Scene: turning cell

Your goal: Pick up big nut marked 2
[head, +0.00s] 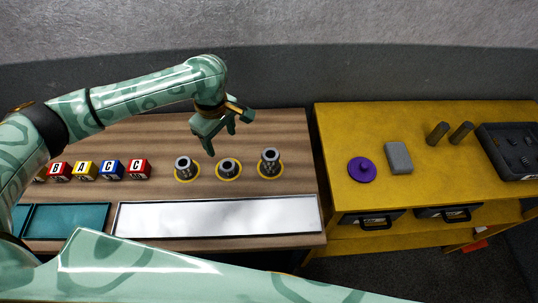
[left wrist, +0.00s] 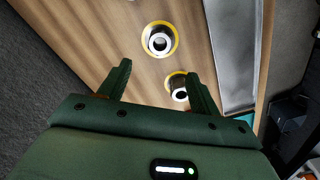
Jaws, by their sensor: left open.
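Three grey metal nut-like parts stand in a row on yellow rings on the wooden table: a left one (head: 184,166), a middle one (head: 228,168) that looks lowest, and a right one (head: 270,161) that looks tallest. I cannot read a number 2 on any of them. My left gripper (head: 222,142) is open and empty, above and behind the middle one. In the left wrist view, the open gripper (left wrist: 158,70) has one nut (left wrist: 158,41) beyond its fingertips and another (left wrist: 180,95) partly hidden by a finger. My right gripper is not in view.
Lettered blocks (head: 111,170) line the table's left part. A silvery-white panel (head: 220,217) and teal trays (head: 66,221) lie along the front. A yellow bench (head: 430,200) at right holds a purple disc (head: 362,170), a grey block (head: 398,158) and a dark tray (head: 492,149).

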